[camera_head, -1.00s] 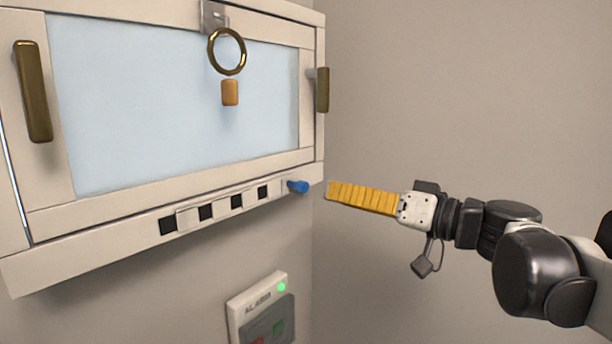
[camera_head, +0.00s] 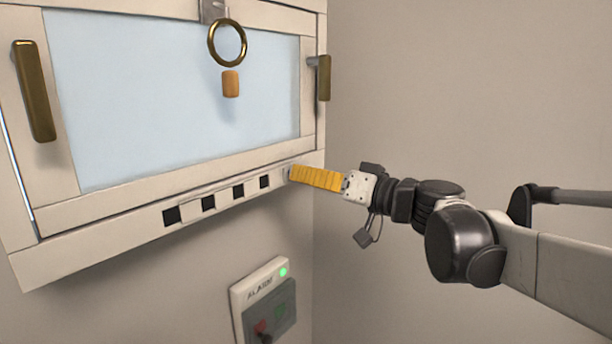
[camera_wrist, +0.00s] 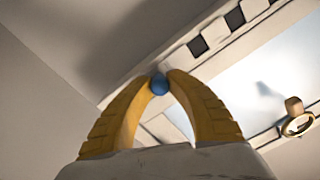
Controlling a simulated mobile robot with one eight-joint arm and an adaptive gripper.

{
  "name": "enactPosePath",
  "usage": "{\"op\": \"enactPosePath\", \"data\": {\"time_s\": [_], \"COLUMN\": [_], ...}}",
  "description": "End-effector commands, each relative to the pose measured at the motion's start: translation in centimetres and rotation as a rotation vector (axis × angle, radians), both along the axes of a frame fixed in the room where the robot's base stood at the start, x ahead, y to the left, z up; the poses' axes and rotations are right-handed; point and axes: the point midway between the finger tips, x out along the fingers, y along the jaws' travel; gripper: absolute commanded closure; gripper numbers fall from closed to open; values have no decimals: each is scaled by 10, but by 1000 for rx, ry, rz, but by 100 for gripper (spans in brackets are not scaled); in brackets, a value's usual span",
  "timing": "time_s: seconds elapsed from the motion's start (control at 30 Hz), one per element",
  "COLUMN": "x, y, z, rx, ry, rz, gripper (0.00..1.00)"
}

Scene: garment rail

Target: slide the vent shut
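The vent is a pale slide strip (camera_head: 223,197) in the window's bottom rail, with several dark square openings showing along it. They also show in the wrist view, where a dark opening (camera_wrist: 197,46) is seen close up. The blue knob (camera_wrist: 160,85) at the strip's right end sits between my fingertips in the wrist view; my fingers hide it in the head view. My gripper (camera_head: 291,174) has yellow ribbed fingers whose tips are closed in on the knob from both sides, apparently touching it.
The window frame (camera_head: 50,206) has brass handles left (camera_head: 34,92) and right (camera_head: 323,78). A brass ring (camera_head: 227,43) with an orange tag (camera_head: 231,84) hangs at its top. An alarm box (camera_head: 262,297) is on the wall below. The wall to the right is bare.

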Motion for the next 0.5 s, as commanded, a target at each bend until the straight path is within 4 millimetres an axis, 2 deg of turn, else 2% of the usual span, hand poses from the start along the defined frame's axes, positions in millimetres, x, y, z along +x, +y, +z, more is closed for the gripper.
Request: {"op": "enactPosePath", "data": {"time_s": [0.23, 0.4, 0.5], "x": [-4, -24, -28], "y": [3, 19, 22], "z": [0, 0, 0], "rx": [0, 0, 0], "ry": [0, 0, 0], "rz": [1, 4, 4], "gripper": [100, 100, 100]}}
